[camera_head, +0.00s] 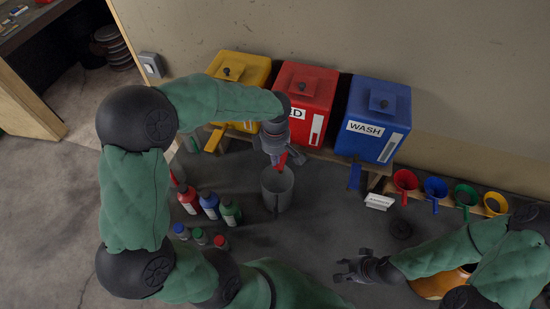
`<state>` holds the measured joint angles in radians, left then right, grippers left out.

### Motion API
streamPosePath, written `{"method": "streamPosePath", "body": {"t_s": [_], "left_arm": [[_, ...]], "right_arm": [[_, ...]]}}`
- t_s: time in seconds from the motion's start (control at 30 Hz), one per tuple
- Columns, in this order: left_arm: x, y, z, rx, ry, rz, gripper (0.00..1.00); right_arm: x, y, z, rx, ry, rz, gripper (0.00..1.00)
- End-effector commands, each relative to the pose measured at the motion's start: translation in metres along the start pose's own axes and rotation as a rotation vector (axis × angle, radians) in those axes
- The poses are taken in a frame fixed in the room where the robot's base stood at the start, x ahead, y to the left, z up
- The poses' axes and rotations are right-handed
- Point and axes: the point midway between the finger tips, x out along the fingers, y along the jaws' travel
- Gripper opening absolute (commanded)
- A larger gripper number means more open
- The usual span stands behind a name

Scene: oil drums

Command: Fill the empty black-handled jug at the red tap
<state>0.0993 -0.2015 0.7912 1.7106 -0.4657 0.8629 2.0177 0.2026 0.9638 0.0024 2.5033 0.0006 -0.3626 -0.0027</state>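The grey jug (268,188) stands upright on the floor below the red drum (318,84), with a dark handle strip on its near side. Its inside is too dark to show a level. The red tap (283,160) shows just above the jug's rim. My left gripper (286,157) is right at this tap, above the jug; its fingers partly hide the tap, and I cannot tell whether they are closed on it. My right gripper (340,271) is low at the right, fingers apart and empty, away from the jug.
Yellow (245,72) and blue (383,108) drums flank the red one on a wooden stand. Several bottles (209,204) stand left of the jug. Coloured funnels (405,181) line the wall at right. A white sign (379,201) and a dark disc (400,229) are on the floor.

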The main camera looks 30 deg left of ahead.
Motion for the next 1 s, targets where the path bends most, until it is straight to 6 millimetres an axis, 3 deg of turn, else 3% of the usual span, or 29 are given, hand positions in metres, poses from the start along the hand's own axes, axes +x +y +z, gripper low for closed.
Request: {"method": "streamPosePath", "body": {"t_s": [0.2, 0.63, 1.0], "left_arm": [[0.014, 0.0, 0.0, 0.0, 0.0, -0.001, 0.0], [0.016, 0.0, 0.0, 0.0, 0.0, 0.001, 0.0], [0.032, -0.005, 0.0, 0.0, 0.0, 0.002, 0.0]], "right_arm": [[-0.004, -0.001, 0.0, 0.0, 0.0, 0.0, 0.4], [-0.002, -0.001, 0.0, 0.0, 0.0, 0.0, 0.4], [0.028, 0.01, -0.001, 0.0, 0.0, 0.0, 0.4]]}}
